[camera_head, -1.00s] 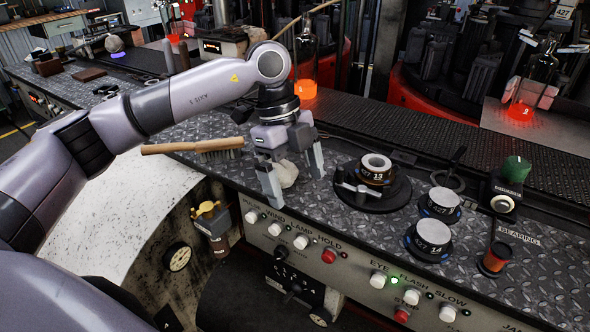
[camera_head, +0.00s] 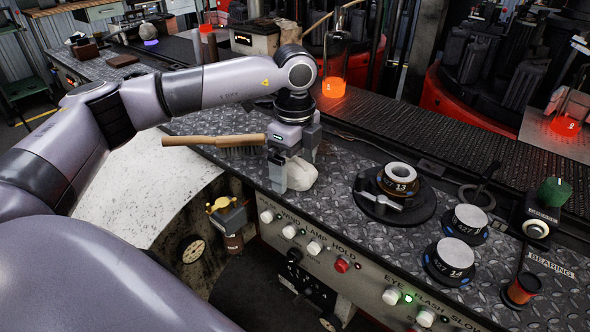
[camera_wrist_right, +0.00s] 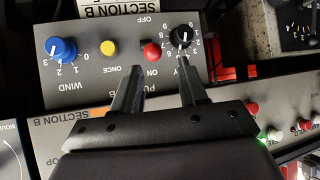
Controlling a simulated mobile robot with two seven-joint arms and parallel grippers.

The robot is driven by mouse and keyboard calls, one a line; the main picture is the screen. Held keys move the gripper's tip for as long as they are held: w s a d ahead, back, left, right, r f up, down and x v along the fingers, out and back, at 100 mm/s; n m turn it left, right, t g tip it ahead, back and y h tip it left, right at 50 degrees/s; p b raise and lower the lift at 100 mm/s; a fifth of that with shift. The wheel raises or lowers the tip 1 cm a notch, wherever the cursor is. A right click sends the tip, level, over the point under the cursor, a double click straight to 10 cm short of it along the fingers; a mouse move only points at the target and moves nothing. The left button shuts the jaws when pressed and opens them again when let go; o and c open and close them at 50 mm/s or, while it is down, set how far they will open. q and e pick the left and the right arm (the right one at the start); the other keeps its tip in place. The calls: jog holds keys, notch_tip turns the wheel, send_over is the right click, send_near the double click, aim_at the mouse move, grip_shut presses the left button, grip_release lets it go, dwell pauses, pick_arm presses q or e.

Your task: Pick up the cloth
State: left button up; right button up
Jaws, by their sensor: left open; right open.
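The cloth (camera_head: 303,174) is a crumpled off-white lump on the dark tread-plate bench top, near its front edge above the control panel. My left gripper (camera_head: 294,164) is open and points down at the cloth. Its near finger stands in front of the cloth's left side and hides part of it; the other finger is behind the cloth. I cannot tell whether either finger touches it. In the right wrist view my right gripper (camera_wrist_right: 159,68) is open and empty, in front of a panel with knobs and buttons.
A wooden-handled brush (camera_head: 220,142) lies left of the cloth. A round black stand (camera_head: 394,198) with a ring and two round moulds (camera_head: 450,258) are to the right. A bottle with a glowing base (camera_head: 335,65) stands behind, by the conveyor (camera_head: 420,125). Panel buttons (camera_head: 314,247) line the front.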

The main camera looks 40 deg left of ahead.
pick_arm(q)
jog(key=shift+c, duration=0.4)
jog(key=c, duration=1.1)
jog(key=shift+o, duration=0.2)
notch_tip(320, 180, up, 14)
notch_tip(320, 180, up, 5)
jog(key=p, duration=0.2)
send_over(296, 162)
jog(key=shift+r, duration=0.55)
